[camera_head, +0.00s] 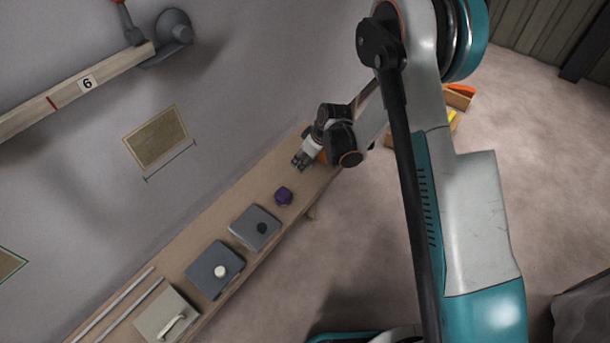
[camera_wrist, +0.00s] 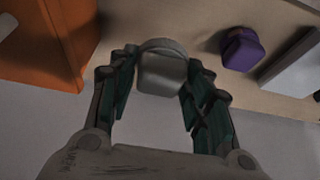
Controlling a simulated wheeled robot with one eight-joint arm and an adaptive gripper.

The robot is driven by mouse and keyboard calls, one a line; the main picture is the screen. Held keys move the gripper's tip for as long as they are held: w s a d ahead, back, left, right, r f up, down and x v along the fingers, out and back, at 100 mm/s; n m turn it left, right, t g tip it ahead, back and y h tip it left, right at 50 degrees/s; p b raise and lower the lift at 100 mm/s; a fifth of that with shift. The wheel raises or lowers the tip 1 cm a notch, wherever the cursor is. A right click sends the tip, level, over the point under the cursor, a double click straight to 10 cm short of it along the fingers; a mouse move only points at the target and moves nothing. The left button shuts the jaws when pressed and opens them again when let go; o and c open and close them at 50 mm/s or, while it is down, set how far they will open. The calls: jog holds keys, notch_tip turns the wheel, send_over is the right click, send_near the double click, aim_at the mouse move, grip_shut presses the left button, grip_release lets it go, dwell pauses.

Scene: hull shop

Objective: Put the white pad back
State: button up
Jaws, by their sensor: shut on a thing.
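My gripper (camera_head: 299,161) is over the far end of a long wooden shelf in the head view. In the wrist view its fingers (camera_wrist: 160,85) are shut on a pale, rounded block, the white pad (camera_wrist: 161,74). The pad sits between the two dark green finger pads, with the shelf behind it. In the head view the pad is too small to tell from the gripper. I cannot tell whether the pad touches the shelf.
The shelf (camera_head: 232,205) bears a purple block (camera_head: 284,196), a grey plate with black knob (camera_head: 248,221), a blue-grey plate with white knob (camera_head: 205,267), a pale plate with handle (camera_head: 158,312) and rods (camera_head: 112,304). An orange box (camera_wrist: 48,42) stands left in the wrist view.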

notch_tip(320, 180, down, 7)
jog(key=shift+f+b, duration=0.1)
jog(key=shift+b, duration=1.05)
jog(key=shift+c, duration=0.4)
jog(key=o, duration=1.1)
